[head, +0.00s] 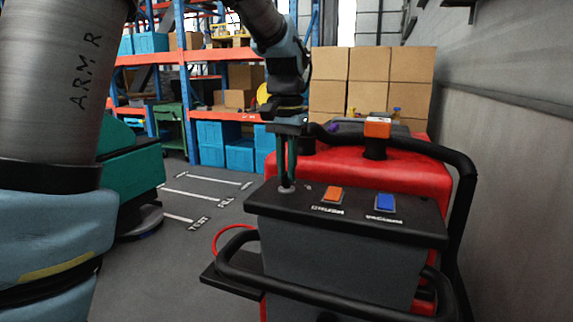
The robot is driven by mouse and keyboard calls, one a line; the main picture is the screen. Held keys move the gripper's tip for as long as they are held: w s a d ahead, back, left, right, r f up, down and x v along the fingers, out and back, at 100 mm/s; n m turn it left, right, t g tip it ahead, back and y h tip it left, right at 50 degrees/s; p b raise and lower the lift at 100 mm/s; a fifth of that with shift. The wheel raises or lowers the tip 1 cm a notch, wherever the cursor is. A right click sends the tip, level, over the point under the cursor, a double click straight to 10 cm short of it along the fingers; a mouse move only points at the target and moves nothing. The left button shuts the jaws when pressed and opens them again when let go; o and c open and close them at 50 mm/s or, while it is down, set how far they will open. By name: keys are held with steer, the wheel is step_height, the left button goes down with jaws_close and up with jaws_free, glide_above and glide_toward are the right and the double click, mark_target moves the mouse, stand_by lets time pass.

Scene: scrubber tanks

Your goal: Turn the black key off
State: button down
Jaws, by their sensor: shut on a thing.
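The red and black scrubber machine (410,167) stands on the right with its dark control panel (345,213) facing me. My gripper (287,184) points straight down at the panel's left end. Its fingers are shut on the key, which sits over a round grey key switch (286,190). The key is mostly hidden between the fingertips, so its turn angle cannot be told. To the right of the switch are an orange button (333,195) and a blue button (385,202), each with a white label below it.
A black handlebar (310,298) runs around the panel's front, and another black bar (462,200) curves along the right side. A teal machine (135,175) stands at left. Shelves and stacked boxes (370,75) fill the back. A grey wall is at right.

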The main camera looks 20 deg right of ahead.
mark_target(286, 172)
steer(key=shift+n, duration=0.8)
steer(key=shift+p, duration=0.3)
steer(key=c, duration=0.9)
jaws_free()
steer(key=shift+o, duration=0.2)
step_height(286, 172, up, 11)
steer(key=b, duration=0.1)
steer(key=shift+f, duration=0.1)
